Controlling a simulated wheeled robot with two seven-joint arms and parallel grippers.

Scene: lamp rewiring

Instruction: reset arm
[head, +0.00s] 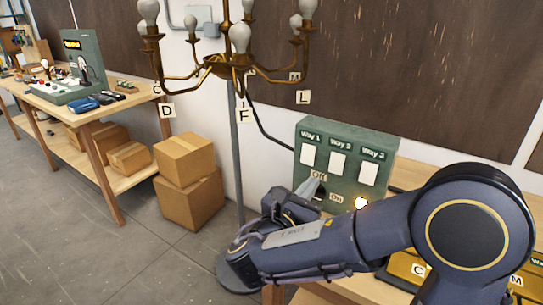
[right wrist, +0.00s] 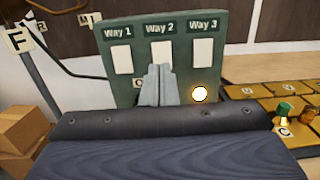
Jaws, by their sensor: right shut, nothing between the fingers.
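My right arm comes in from the right in the head view and bends back toward the green switch box. My right gripper (head: 311,189) is in front of the box's lower left part, by the Off and On labels. Its grey fingers are together and hold nothing; they also show in the right wrist view (right wrist: 158,84), covering part of the panel below Way 2. I cannot tell whether they touch the box. The switch box (head: 313,132) stands upright with three white plates, and a round light glows at its lower right. My left gripper is not in view.
A brass chandelier (head: 222,66) with bulbs and letter tags hangs at the upper middle. Cardboard boxes (head: 190,202) stand on the floor to the left. A wooden workbench (head: 130,95) with tools is further left.

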